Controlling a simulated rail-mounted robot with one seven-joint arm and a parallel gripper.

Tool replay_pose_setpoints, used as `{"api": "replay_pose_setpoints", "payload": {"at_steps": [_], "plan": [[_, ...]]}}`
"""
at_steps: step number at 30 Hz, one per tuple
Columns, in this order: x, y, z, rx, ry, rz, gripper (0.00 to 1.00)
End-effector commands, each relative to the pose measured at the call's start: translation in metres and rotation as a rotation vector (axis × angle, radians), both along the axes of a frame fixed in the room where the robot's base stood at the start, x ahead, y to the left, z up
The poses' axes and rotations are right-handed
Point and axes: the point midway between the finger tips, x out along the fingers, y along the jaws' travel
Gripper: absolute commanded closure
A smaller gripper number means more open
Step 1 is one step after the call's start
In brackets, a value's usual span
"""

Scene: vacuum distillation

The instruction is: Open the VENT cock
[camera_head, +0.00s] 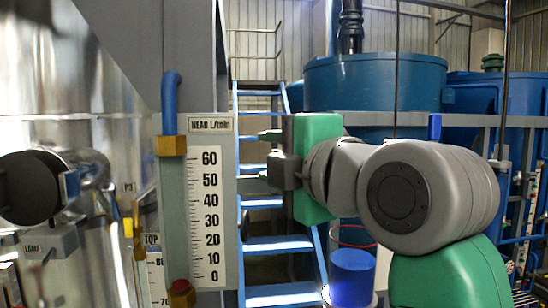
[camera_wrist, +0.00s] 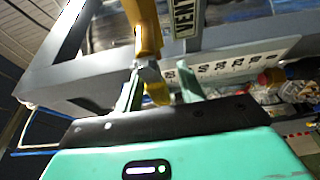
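The VENT label (camera_wrist: 186,17) shows at the top of the wrist view, partly cut off by the edge. A yellow part (camera_wrist: 143,27) runs beside its left side, with a lower yellow piece (camera_wrist: 158,93) near my fingers. I cannot tell for sure whether these are the VENT cock's handle. My gripper (camera_wrist: 160,86) has its two fingers apart, with the lower yellow piece showing between them; contact is unclear. In the head view my gripper (camera_head: 268,155) points left, fingers apart, right of the HEAD L/min gauge. No VENT label is readable there.
A shiny metal vessel (camera_head: 75,90) stands at left. Blue stairs (camera_head: 280,243) and blue tanks (camera_head: 375,85) are behind my arm.

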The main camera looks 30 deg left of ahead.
Motion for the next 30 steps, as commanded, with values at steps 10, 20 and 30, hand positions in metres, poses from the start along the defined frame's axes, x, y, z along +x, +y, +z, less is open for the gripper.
{"api": "replay_pose_setpoints", "payload": {"at_steps": [10,20,30], "plan": [[-0.006,-0.012,-0.003,0.002,0.000,-0.002,0.62],[-0.034,-0.063,-0.002,0.001,0.000,-0.001,0.62],[-0.037,-0.069,0.000,0.001,0.002,-0.001,0.62]]}}
